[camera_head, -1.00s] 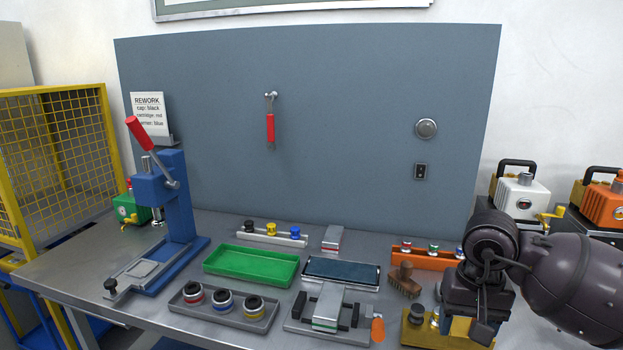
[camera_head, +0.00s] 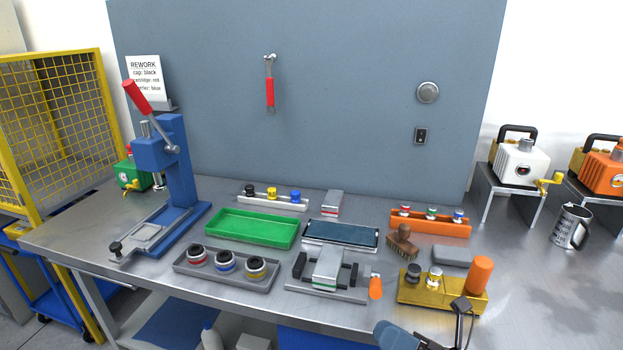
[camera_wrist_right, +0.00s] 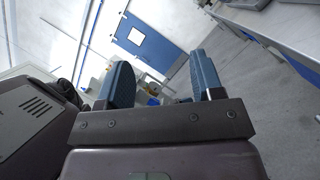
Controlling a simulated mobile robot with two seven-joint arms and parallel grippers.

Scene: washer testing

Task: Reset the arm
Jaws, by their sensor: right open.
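My right gripper (camera_wrist_right: 163,80) shows in the right wrist view with its two blue-padded fingers apart and nothing between them. Beyond the fingers are the floor and a blue door (camera_wrist_right: 150,40), so it points away from the bench top. The rest of that arm is out of the head view. My left gripper is in neither view.
The metal bench (camera_head: 345,312) carries a blue lever press (camera_head: 176,165), green tray (camera_head: 252,228), grey tray of rings (camera_head: 226,271), clamp fixture (camera_head: 328,268), orange rack (camera_head: 430,225) and yellow block (camera_head: 440,291). A steel mug (camera_head: 570,228) stands right. The bench's right side is mostly clear.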

